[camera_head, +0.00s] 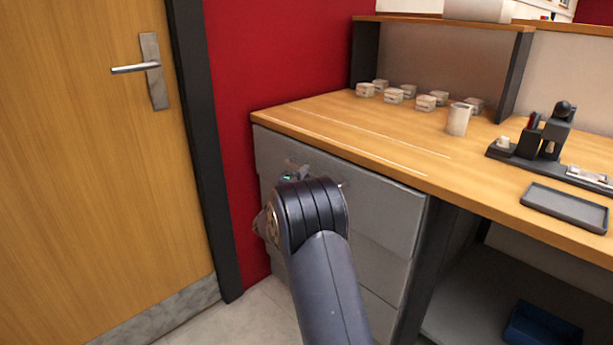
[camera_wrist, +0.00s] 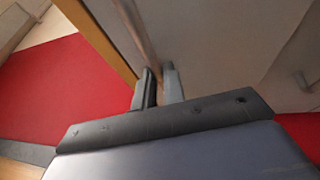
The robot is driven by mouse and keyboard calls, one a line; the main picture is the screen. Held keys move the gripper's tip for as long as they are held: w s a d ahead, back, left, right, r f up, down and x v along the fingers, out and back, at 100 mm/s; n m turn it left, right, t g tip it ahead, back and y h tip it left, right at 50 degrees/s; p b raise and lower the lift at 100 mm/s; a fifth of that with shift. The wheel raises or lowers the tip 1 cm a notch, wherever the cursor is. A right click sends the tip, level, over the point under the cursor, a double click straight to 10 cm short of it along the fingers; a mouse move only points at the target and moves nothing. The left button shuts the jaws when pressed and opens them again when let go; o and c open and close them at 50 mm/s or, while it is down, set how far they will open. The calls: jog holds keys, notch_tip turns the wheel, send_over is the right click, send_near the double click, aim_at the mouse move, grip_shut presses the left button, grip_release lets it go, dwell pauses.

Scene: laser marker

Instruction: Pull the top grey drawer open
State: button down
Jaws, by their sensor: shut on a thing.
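The top grey drawer (camera_head: 385,205) is under the left end of the wooden counter, and its front looks flush with the cabinet. In the wrist view, the grey drawer front (camera_wrist: 225,45) fills the upper right. Its bar handle (camera_wrist: 138,30) runs down between the two fingers of my gripper (camera_wrist: 159,82). My gripper is shut on this handle. In the head view, my dark arm covers the gripper and most of the handle.
More grey drawers lie below, and a lower handle (camera_wrist: 302,82) shows in the wrist view. A wooden door (camera_head: 90,190) and red wall (camera_head: 275,60) stand left. A blue bin (camera_head: 540,328) sits lower right.

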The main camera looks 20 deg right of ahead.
jog(key=s+a+b, duration=0.2)
jog(key=s+a, duration=0.1)
jog(key=a, duration=0.7)
jog(key=s+a+b, duration=0.2)
jog(key=s+a, duration=0.2)
jog(key=a, duration=0.6)
jog(key=s+a+b, duration=0.3)
jog(key=s+a, duration=0.1)
jog(key=a, duration=0.6)
jog(key=shift+a, duration=0.2)
jog(key=c, duration=1.5)
grip_release()
jog(key=p+v, duration=0.2)
jog(key=v, duration=0.9)
jog(key=shift+w+d, duration=0.1)
jog(key=shift+w, duration=0.05)
